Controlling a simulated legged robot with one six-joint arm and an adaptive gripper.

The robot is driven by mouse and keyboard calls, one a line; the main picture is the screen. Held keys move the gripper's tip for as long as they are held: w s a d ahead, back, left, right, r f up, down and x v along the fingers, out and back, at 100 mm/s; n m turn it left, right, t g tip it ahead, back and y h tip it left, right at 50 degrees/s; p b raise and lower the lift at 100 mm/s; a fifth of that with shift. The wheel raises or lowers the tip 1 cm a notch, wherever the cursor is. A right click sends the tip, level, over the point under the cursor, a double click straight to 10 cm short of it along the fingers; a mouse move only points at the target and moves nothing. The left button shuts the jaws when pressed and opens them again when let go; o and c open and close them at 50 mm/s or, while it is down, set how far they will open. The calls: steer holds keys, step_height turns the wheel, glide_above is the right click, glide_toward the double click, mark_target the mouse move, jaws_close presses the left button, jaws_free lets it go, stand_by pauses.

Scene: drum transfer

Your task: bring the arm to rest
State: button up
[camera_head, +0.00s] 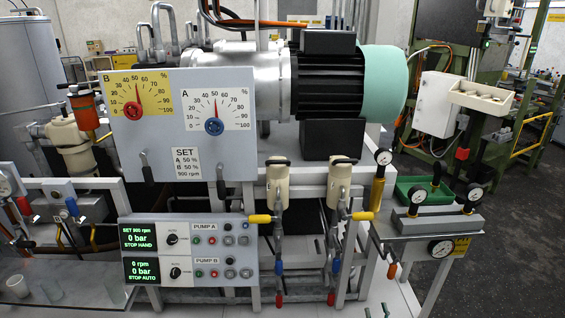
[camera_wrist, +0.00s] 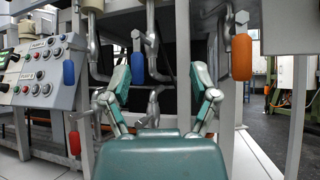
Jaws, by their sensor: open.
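My gripper (camera_wrist: 162,80) shows in the wrist view, with green finger links spread wide apart and nothing between them. It faces the lower frame of the pump stand, with grey metal pipework behind it. A blue handle (camera_wrist: 136,70) hangs just beyond the left finger, and an orange handle (camera_wrist: 241,58) hangs to the upper right of the right finger. I cannot tell whether the gripper touches anything. My arm and gripper are not clear to me in the head view.
The pump control panel (camera_head: 190,250) and dial board (camera_head: 165,122) stand at the left. A motor (camera_head: 335,85) with a pale green end sits above. A side bench (camera_head: 425,228) with gauges and a green tray (camera_head: 424,188) is at the right. Dark floor (camera_head: 500,240) is clear beyond it.

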steer(key=w+a+r+n+g+y, duration=0.4)
steer(key=a+r+n+g+y, duration=0.15)
steer(key=r, duration=0.35)
steer(key=w+a+r+n+g+y, duration=0.4)
steer(key=w+r+n+g+y, duration=0.15)
steer(key=r, duration=0.45)
steer(key=s+a+r+n+g+h, duration=0.1)
steer(key=s+a+r+n+g, duration=0.3)
steer(key=a+r+g, duration=0.3)
steer(key=s+a+r+n+g+h, duration=0.1)
steer(key=s+a+r+n+g, duration=0.35)
steer(key=r, duration=0.45)
steer(key=s+a+r+n+g+h, duration=0.1)
steer(key=s+a+r+n+h, duration=0.15)
steer(key=s+r+h, duration=0.4)
steer(key=s+a+r+n+g+h, duration=0.1)
steer(key=s+r+n, duration=0.2)
steer(key=s, duration=0.6)
steer(key=s+d+n+t+h, duration=0.2)
steer(key=s+d+n+h, duration=0.1)
steer(key=s, duration=0.7)
steer(key=s+d+r+n+t+h, duration=0.1)
steer(key=s+d+n+h, duration=0.3)
steer(key=s, duration=0.7)
steer(key=shift+s+d+t+h, duration=0.15)
steer(key=shift+d+t+h, duration=0.55)
steer(key=shift+h, duration=0.45)
